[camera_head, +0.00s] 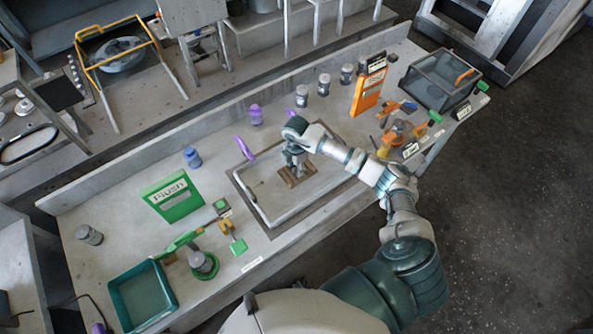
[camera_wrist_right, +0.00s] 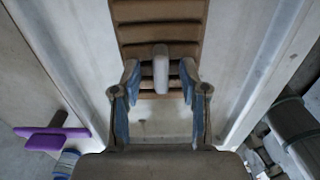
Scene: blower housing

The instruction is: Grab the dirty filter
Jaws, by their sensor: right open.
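A brown slatted piece, which looks like the dirty filter (camera_wrist_right: 160,22), lies in a recessed metal housing (camera_wrist_right: 240,105). It also shows in the head view as a small brown patch (camera_head: 297,180) in the framed opening in the middle of the bench. My right gripper (camera_wrist_right: 160,78) is open directly over the near end of the filter, its two blue-padded fingers apart. A pale upright bar (camera_wrist_right: 161,68) stands between the fingertips; I cannot tell whether they touch it. In the head view my right gripper (camera_head: 296,164) partly covers the filter. My left gripper is out of view.
A purple handle (camera_head: 244,149) sits at the opening's back-left rim. A green FLUSH box (camera_head: 174,197) and green bin (camera_head: 141,297) stand on the left. An orange box (camera_head: 368,88) and dark clear-sided bin (camera_head: 440,80) stand on the right. Bare bench (camera_head: 120,235) shows at left.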

